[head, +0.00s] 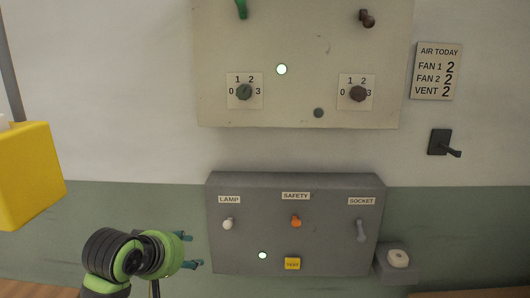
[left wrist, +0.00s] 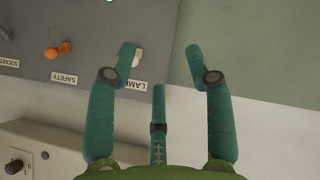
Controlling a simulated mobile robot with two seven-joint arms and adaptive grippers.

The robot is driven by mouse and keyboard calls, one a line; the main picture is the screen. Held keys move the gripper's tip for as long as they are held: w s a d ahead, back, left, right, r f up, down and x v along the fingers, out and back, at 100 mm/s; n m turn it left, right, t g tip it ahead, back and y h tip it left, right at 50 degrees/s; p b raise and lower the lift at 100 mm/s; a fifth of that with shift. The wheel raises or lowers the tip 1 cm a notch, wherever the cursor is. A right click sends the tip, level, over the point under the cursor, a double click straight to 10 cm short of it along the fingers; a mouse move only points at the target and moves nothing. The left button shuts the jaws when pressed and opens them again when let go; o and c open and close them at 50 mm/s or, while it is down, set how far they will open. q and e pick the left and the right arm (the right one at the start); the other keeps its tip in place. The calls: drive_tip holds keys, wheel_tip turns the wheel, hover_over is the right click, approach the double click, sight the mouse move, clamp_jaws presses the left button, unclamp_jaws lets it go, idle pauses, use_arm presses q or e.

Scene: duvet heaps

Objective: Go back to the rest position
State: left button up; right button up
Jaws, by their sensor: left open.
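My left gripper (head: 188,250) is open and empty at the lower left of the head view, left of the grey panel (head: 240,254). In the left wrist view the open fingers of my left gripper (left wrist: 160,55) are spread in front of the panel's LAMP side, one finger overlapping the white lamp switch (left wrist: 138,57). The lamp switch also shows in the head view (head: 228,224), apart from the fingers. I cannot tell from the wrist view whether anything is touched. My right gripper is not in view.
The panel carries an orange safety switch (head: 296,221), a grey socket switch (head: 361,231) and a yellow button (head: 292,264). A beige panel (head: 310,100) with dials hangs above. A yellow box (head: 28,175) stands at left. A black wall lever (head: 441,143) is at right.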

use_arm(q)
drive_tip(key=s+f+m+g+y, duration=0.1)
drive_tip(key=s+f+m+g, duration=0.1)
drive_tip(key=s+f, duration=0.6)
drive_tip(key=s+f+m+g, duration=0.1)
drive_tip(key=s+f+m, duration=0.1)
drive_tip(key=s+f, duration=0.65)
drive_tip(key=s+a+f+m+g+y, duration=0.1)
drive_tip(key=s+a+f+m+g, duration=0.15)
drive_tip(key=s+f, duration=1)
drive_tip(key=s+f+m+g+b, duration=0.1)
drive_tip(key=s+f+b, duration=0.2)
drive_tip(key=f, duration=1.1)
drive_tip(key=s+f+g+b, duration=0.1)
drive_tip(key=s+f+b, duration=0.15)
drive_tip(key=f, duration=1.15)
drive_tip(key=s+a+f+g+b, duration=0.1)
drive_tip(key=s+a+f+b, duration=0.1)
drive_tip(key=s+f, duration=1.2)
wheel_tip(320, 180, down, 2)
drive_tip(key=shift+s+a+f+b, duration=0.2)
drive_tip(key=shift+s+a+b, duration=0.1)
drive_tip(key=shift+b, duration=0.55)
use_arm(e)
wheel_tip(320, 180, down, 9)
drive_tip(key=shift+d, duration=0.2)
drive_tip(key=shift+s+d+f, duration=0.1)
